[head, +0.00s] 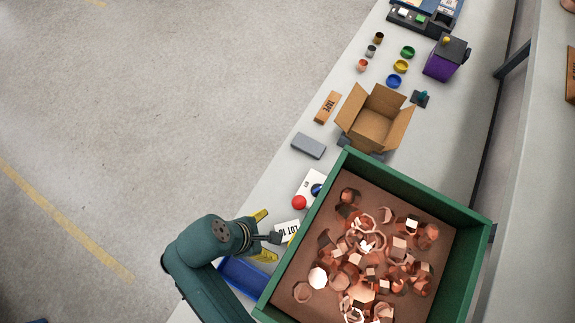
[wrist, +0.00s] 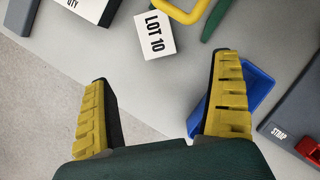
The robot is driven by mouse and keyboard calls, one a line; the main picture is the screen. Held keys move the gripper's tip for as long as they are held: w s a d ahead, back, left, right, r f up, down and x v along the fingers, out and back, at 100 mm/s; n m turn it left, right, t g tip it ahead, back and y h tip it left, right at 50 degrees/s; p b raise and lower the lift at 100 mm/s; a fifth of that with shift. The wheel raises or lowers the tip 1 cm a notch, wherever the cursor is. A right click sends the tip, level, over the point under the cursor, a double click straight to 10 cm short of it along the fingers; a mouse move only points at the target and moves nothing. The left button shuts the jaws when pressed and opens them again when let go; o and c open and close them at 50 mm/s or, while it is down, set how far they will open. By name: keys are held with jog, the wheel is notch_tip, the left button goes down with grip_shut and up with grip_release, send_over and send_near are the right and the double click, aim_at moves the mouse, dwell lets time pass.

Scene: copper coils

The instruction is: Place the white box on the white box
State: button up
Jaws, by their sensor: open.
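A white box marked LOT 10 (head: 287,230) lies on the bench beside the green crate; it also shows in the wrist view (wrist: 155,36), ahead of the fingertips. A second white box (head: 308,183) is further up the bench, with a red ball and a blue item at it in the head view. In the wrist view a white box marked QTY (wrist: 93,9) is cut off at the top left. My gripper (head: 264,237) is low over the bench near the LOT 10 box. Its yellow fingers are wide apart and empty in the wrist view (wrist: 165,72).
The green crate (head: 338,173) of copper pieces stands close on the right. A blue tray (head: 240,273) lies beside my gripper. A grey block (head: 308,145), an orange TAPE box (head: 327,107) and an open cardboard box (head: 375,120) are further up the bench.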

jog(key=b, duration=0.1)
send_over(287, 232)
jog(key=s+a, duration=0.1)
jog(key=a, duration=0.1)
notch_tip(287, 232, down, 9)
jog(key=shift+s+r, duration=0.15)
jog(key=x, duration=0.1)
jog(key=b+x, duration=0.1)
jog(key=x, duration=0.3)
jog(key=shift+w+r, duration=0.1)
jog(key=shift+w, duration=0.3)
jog(key=shift+d+f, duration=0.15)
jog(key=shift+f, duration=0.25)
jog(key=shift+r, duration=0.1)
jog(key=c, duration=1.4)
